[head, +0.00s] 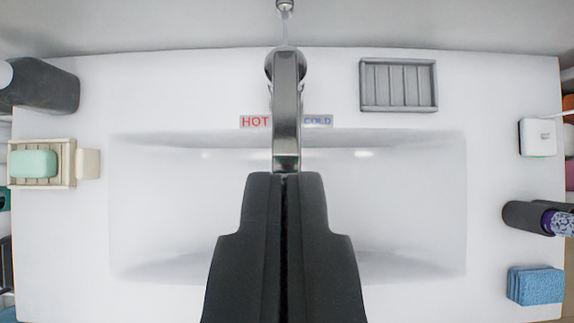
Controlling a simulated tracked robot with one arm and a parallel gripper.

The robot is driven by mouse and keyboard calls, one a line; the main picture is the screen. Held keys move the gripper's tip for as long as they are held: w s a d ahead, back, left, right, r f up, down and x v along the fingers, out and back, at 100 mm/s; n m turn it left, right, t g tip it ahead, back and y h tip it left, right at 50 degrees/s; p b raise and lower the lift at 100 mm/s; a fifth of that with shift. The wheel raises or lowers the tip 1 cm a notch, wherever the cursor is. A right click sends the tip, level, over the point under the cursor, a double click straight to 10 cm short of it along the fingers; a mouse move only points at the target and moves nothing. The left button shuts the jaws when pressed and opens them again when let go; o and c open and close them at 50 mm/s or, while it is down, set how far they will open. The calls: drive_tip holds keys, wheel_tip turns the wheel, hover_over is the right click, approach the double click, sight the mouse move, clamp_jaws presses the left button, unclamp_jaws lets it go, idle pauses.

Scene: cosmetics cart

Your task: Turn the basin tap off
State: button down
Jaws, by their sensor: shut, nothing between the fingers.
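The basin tap (286,100) is a grey metal spout at the back middle of the white basin (420,200), pointing down the picture. A thin lever with a round knob (285,6) rises from its round base toward the top edge. A red HOT label (255,121) is left of the spout and a blue COLD label (318,121) is right of it. My gripper (286,174) is shut and empty. Its fingertips overlap the spout's lower end in the picture; I cannot tell whether they touch. The spout's tip and any water stream are hidden behind my gripper.
A grey slatted dish (398,86) sits right of the tap. At left are a dark bottle (40,85) and a green soap (34,164) on a wooden tray (72,150). At right are a white dispenser (538,138), a dark cup (522,216) and blue sponges (535,285).

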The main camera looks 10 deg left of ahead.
drive_tip(key=shift+f+g+p, duration=0.5)
drive_tip(key=shift+f+g, duration=0.1)
drive_tip(key=shift+f, duration=0.95)
drive_tip(key=p, duration=0.2)
hover_over(287, 156)
drive_tip(key=w, duration=0.2)
wheel_tip(287, 156, down, 10)
drive_tip(key=shift+s+r, duration=0.15)
drive_tip(key=shift+s+f, duration=0.3)
drive_tip(key=shift+f, duration=0.9)
drive_tip(key=shift+s, duration=0.1)
drive_tip(key=shift+s+f+t+b, duration=0.3)
drive_tip(key=shift+f+t+b, duration=0.3)
drive_tip(key=shift+b, duration=0.65)
drive_tip(key=shift+s+f+t+b, duration=0.35)
drive_tip(key=shift+f+t+b, duration=0.25)
drive_tip(key=shift+b, duration=0.65)
